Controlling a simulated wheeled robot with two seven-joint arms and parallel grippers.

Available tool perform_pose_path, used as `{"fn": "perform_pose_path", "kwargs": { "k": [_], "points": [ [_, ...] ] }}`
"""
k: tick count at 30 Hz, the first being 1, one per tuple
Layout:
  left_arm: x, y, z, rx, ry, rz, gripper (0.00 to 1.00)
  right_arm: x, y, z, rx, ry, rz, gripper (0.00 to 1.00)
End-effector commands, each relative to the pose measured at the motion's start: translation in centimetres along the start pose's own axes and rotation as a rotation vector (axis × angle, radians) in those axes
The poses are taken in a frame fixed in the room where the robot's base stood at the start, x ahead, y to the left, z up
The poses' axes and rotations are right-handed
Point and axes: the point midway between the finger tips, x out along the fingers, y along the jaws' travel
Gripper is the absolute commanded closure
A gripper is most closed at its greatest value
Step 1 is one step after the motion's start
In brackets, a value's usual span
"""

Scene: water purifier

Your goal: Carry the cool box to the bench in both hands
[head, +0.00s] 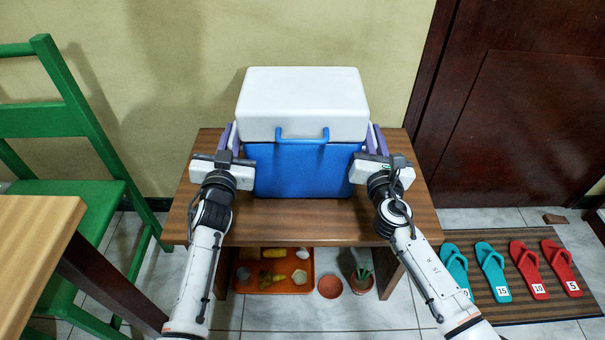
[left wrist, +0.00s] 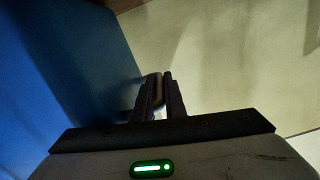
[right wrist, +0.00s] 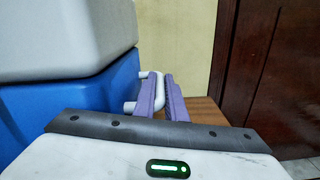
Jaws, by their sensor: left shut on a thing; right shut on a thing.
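The cool box (head: 298,170) has a blue body and a white lid (head: 303,100), with a blue handle at its front. It stands upright on the brown wooden bench (head: 300,222), and its lid is shut. My left gripper (head: 233,138) is at the box's left side; in the left wrist view its fingers (left wrist: 158,98) are closed on a side handle beside the blue wall. My right gripper (head: 374,138) is at the right side; in the right wrist view its purple fingers (right wrist: 162,95) are closed around a white side handle (right wrist: 153,88). I cannot tell whether the box touches the bench.
An orange tray (head: 274,290) with small items and two pots (head: 330,287) sit under the bench. A green chair (head: 90,190) and a table corner (head: 35,225) are at the left. Several flip-flops (head: 492,270) lie on a striped mat at the right, before a dark door (head: 530,110).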

Motion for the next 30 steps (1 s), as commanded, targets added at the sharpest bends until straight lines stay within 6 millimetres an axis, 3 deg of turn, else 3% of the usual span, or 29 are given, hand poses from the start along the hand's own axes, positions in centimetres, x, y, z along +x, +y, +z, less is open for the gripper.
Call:
{"fn": "perform_pose_path", "kwargs": {
  "k": [4,5,8,23,30],
  "points": [
    [0.0,0.1,0.5,-0.003,0.003,-0.001,1.00,0.1,-0.3,-0.3,0.000,-0.005,-0.004,1.00],
    [-0.1,0.1,0.9,-0.002,-0.004,-0.001,0.86,0.0,-0.4,-0.7,0.000,0.000,-0.005,0.86],
    [-0.1,0.1,0.9,-0.001,-0.003,-0.001,0.71,0.0,-0.3,-0.7,0.000,0.000,-0.004,0.71],
    [-0.1,0.1,0.7,0.000,-0.002,0.000,0.71,0.0,-0.1,-0.7,0.001,0.000,-0.001,0.71],
    [-0.1,-0.4,-1.7,0.005,0.004,0.001,0.71,0.0,-0.1,-0.7,0.001,0.001,0.000,0.71]
  ]
}}
